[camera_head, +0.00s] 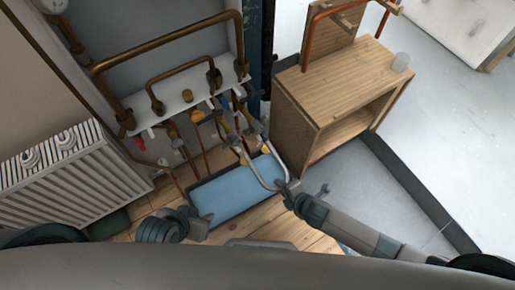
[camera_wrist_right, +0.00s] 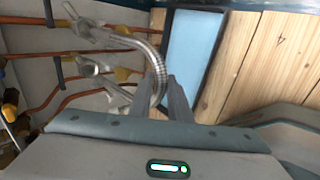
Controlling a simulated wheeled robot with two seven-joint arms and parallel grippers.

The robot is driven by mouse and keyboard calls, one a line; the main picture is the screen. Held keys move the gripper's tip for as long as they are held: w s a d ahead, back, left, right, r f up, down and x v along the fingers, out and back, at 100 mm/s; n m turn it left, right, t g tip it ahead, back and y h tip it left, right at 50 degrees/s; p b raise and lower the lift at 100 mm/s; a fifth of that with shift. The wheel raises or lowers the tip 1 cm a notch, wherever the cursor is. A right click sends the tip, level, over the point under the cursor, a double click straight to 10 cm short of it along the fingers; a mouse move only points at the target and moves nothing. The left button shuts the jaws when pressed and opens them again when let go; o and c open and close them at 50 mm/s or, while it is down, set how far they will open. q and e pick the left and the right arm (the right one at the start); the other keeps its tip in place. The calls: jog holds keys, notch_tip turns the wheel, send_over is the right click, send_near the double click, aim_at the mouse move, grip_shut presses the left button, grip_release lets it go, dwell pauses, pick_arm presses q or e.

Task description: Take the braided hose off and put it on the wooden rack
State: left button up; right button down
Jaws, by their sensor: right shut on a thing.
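The braided hose (camera_head: 262,181) is a silvery loop below the pipe manifold in the head view. Its ends reach up to the yellow-handled valves; I cannot tell whether they are still joined there. My right gripper (camera_head: 287,187) is shut on the hose at its lower right bend. The right wrist view shows the braided hose (camera_wrist_right: 128,39) curving down to the right gripper's fingers (camera_wrist_right: 168,85). My left gripper (camera_head: 197,224) is low, left of the blue mat, away from the hose; its jaws are unclear. The wooden rack (camera_head: 335,48) is an upright pegged board at the top, with copper pipe on it.
A blue mat (camera_head: 232,192) lies beneath the hose. A white radiator (camera_head: 70,175) is at left. Grey floor on the right is mostly clear.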

pick_arm(q)
jog(key=shift+r+p, duration=0.45)
jog(key=shift+r, duration=0.1)
pick_arm(e)
jog(key=shift+s+d, duration=0.5)
jog(key=shift+s, duration=0.15)
jog(key=shift+s+d, duration=0.45)
jog(key=shift+s, duration=0.2)
jog(key=shift+r, duration=0.1)
